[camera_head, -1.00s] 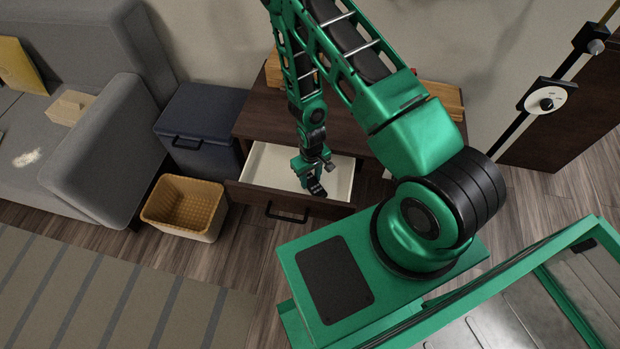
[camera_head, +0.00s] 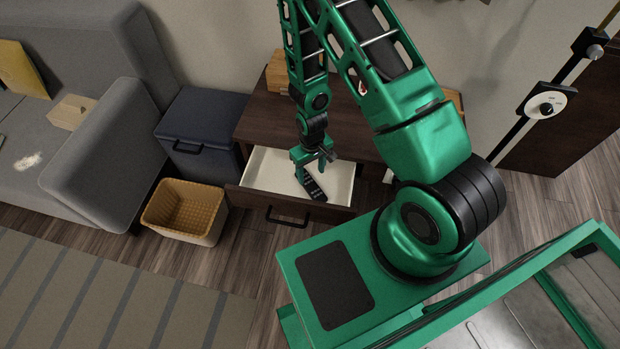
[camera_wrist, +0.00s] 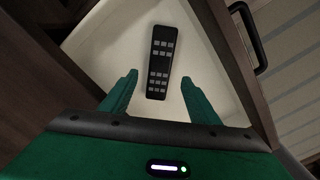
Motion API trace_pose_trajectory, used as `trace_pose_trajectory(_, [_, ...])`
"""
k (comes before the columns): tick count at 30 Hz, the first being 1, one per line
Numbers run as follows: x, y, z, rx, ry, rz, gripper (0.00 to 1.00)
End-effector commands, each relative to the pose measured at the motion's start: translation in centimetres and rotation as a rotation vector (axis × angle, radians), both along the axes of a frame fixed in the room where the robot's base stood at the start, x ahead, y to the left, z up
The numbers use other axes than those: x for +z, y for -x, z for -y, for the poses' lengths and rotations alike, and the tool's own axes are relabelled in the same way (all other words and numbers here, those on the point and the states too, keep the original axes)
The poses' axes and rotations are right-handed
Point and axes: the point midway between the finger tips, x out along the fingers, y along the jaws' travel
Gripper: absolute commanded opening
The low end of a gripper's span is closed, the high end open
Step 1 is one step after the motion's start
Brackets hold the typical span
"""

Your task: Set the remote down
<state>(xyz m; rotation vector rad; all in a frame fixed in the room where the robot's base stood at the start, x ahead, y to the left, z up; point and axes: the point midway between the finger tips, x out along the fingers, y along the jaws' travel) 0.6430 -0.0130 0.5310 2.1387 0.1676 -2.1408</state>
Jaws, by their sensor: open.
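The remote (camera_head: 315,190) is black with pale grey buttons. It lies in the open drawer (camera_head: 268,165), on the drawer's white bottom, in the head view. In the wrist view the remote (camera_wrist: 160,62) lies flat and whole in sight, just beyond my fingertips. My gripper (camera_head: 313,172) is over the drawer, at the upper end of the remote. In the wrist view my gripper's fingers (camera_wrist: 158,88) are spread wide, one on each side of the remote's near end, with gaps on both sides. Nothing is between them that they touch.
The drawer belongs to a dark brown cabinet (camera_head: 255,120) with wooden boxes (camera_head: 268,72) on top. The drawer front has a black handle (camera_head: 288,216). A yellow basket (camera_head: 185,210) and a dark blue bin (camera_head: 197,135) stand to the left, beside a grey sofa (camera_head: 105,150).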

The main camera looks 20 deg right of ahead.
Motion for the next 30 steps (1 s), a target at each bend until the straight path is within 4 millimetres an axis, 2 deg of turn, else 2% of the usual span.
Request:
trace_pose_trajectory(3, [1.9,0.0,0.0,0.000,0.000,0.002,0.56])
trace_pose_trajectory(9, [4.0,0.0,0.0,0.000,0.000,0.001,0.56])
trace_pose_trajectory(19, [4.8,0.0,0.1,-0.001,0.000,0.000,0.56])
trace_pose_trajectory(22, [5.8,-0.3,0.6,-0.011,0.004,0.004,0.56])
trace_pose_trajectory(26, [9.2,-0.9,2.3,-0.046,0.020,0.011,0.56])
trace_pose_trajectory(30, [14.4,-1.1,5.0,-0.106,0.040,0.016,0.56])
